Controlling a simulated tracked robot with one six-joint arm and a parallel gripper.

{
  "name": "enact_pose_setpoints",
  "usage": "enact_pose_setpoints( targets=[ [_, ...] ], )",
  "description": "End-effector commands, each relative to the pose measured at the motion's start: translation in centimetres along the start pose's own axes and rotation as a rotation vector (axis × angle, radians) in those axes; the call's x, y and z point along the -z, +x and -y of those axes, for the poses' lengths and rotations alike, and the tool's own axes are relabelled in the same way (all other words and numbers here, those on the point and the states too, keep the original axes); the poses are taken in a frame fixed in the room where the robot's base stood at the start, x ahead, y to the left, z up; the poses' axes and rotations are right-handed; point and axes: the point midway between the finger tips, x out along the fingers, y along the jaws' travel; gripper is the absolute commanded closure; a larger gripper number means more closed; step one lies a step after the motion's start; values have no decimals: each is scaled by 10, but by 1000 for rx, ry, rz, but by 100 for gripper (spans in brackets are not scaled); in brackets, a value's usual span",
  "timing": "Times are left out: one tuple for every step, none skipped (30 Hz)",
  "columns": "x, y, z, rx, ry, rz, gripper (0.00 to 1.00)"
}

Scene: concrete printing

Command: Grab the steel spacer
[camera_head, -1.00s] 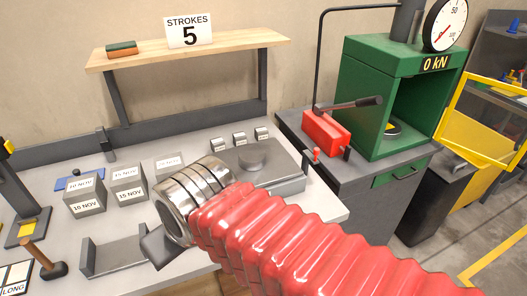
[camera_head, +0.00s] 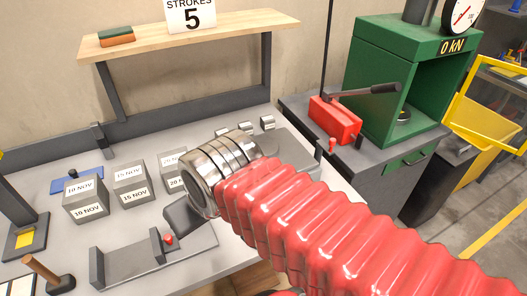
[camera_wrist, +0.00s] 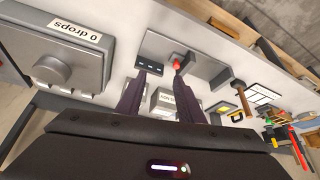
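Three small shiny metal pieces (camera_head: 245,128) with white labels stand in a row at the back of the bench in the head view. One of them may be the steel spacer; the labels are too small to read. My gripper (camera_wrist: 161,79) shows in the wrist view with its two dark fingers apart and nothing clearly held between them. A labelled grey block (camera_wrist: 162,99) shows in the gap beyond the fingers. In the head view my red-sleeved arm reaches over the bench and hides most of the gripper.
Grey labelled cubes (camera_head: 130,182) stand at the left. A grey fixture with a red knob (camera_head: 168,239) lies near the front edge. A red pump (camera_head: 335,120) and green press (camera_head: 395,45) stand right.

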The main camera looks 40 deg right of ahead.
Motion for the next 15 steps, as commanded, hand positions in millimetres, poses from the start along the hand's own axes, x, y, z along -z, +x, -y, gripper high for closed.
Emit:
enact_pose_setpoints(
  targets=[
    [0,0,0,1,5,2,62],
    [0,0,-1,1,12,4,60],
    [0,1,-1,4,25,9,57],
    [0,2,-2,6,39,14,55],
    [-1,4,-2,8,56,20,53],
    [-2,6,-4,12,86,31,50],
    [-2,8,-7,18,114,41,48],
    [-3,10,-11,23,146,52,46],
    [-4,13,-14,31,195,68,43],
    [-4,15,-16,38,237,81,41],
    [-4,18,-17,46,281,94,38],
    [-5,22,-20,56,345,112,36],
    [-6,24,-22,64,393,126,34],
    [-6,27,-23,73,445,140,31],
    [-6,31,-26,85,513,158,29]
  ],
)
